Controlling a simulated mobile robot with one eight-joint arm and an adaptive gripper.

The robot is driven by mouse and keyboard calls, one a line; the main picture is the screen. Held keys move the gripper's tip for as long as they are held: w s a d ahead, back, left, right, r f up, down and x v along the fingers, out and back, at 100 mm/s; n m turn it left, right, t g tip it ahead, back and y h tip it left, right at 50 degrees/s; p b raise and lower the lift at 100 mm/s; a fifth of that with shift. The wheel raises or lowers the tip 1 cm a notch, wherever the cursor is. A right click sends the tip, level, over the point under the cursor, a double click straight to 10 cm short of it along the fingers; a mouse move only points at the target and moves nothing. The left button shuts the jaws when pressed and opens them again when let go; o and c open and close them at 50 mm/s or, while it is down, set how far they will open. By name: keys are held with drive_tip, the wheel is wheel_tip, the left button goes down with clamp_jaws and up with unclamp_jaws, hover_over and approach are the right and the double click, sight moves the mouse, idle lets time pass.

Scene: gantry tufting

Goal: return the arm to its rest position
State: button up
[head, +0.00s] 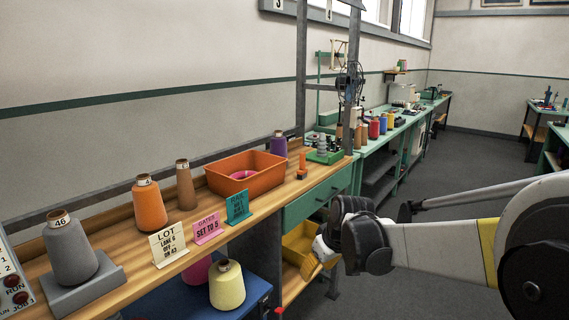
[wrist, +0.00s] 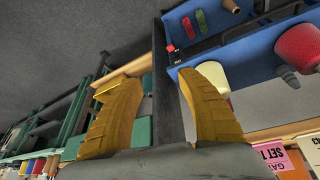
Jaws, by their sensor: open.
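My gripper (wrist: 158,105) is open in the wrist view, with its two yellow ribbed fingers apart and nothing held between them. In the head view my gripper (head: 312,262) hangs in front of the bench's right part, beside a yellow bin, and is partly hidden by my own wrist. My arm reaches in from the right edge, roughly level.
The wooden bench (head: 140,243) carries a grey cone (head: 70,250), orange cone (head: 149,206), brown cone (head: 185,188), orange tray (head: 246,184) and signs. Below are a blue cart (head: 190,302) with a cream cone (head: 227,287) and a yellow bin (head: 296,240). The floor (head: 455,180) at right is clear.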

drive_tip(key=s+d+r+m, duration=0.1)
drive_tip(key=s+d+r, duration=0.15)
drive_tip(key=s, duration=0.25)
drive_tip(key=s+d+r+m+t+h, duration=0.1)
drive_tip(key=s+d+r, duration=0.15)
drive_tip(key=s, duration=0.25)
drive_tip(key=s+d+r+m, duration=0.1)
drive_tip(key=s+r, duration=0.2)
drive_tip(key=s, duration=0.1)
drive_tip(key=s+d+f+m+t+h, duration=0.1)
drive_tip(key=s+d+f+m, duration=0.1)
drive_tip(key=s, duration=1.1)
drive_tip(key=shift+d+f+m+t, duration=0.15)
drive_tip(key=shift+d+m+t, duration=0.15)
drive_tip(key=shift+d+m, duration=0.7)
drive_tip(key=shift+d, duration=0.15)
